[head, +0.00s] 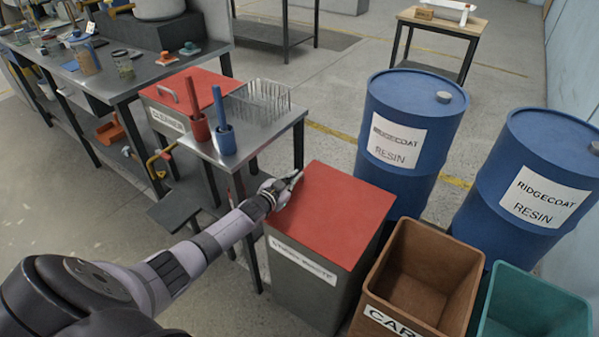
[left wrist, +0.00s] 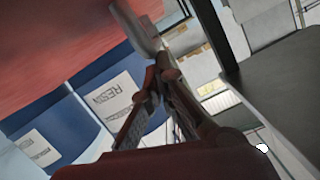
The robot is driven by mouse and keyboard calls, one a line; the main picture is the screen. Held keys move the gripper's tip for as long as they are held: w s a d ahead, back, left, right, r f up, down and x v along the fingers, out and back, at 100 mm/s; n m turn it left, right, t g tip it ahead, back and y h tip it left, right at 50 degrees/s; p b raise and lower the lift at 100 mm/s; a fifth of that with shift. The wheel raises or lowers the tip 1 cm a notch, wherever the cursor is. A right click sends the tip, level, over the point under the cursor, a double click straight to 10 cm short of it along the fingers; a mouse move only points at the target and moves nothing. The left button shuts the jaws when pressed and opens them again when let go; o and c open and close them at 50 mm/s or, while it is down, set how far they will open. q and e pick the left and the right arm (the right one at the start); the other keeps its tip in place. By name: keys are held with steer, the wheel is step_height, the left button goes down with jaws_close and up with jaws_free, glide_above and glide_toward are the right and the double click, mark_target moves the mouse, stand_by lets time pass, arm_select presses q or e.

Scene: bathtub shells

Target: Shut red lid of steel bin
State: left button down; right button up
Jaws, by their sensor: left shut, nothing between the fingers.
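The steel bin (head: 300,297) stands on the floor in the middle of the head view, with a white label on its front. Its red lid (head: 335,212) lies over its top; I cannot tell whether a gap is left under it. In the left wrist view a red surface, likely the lid (left wrist: 60,45), fills the upper left. My left gripper (head: 296,180) is at the lid's left edge, near the far left corner. Its fingers (left wrist: 160,75) are shut and empty; contact with the lid is unclear. My right gripper is not in view.
Two blue resin drums (head: 409,125) (head: 540,180) stand behind and right of the bin. A brown open bin (head: 385,300) and a teal one (head: 535,300) stand to its right. A steel table (head: 240,170) with a red-lidded cleaner box (head: 207,88) and brush pots is close behind-left.

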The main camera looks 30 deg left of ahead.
arm_select(q)
steer(key=shift+s+f, duration=0.15)
steer(key=shift+f, duration=0.15)
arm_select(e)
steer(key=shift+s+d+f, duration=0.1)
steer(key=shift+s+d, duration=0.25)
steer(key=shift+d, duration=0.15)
arm_select(q)
steer(key=shift+r, duration=0.1)
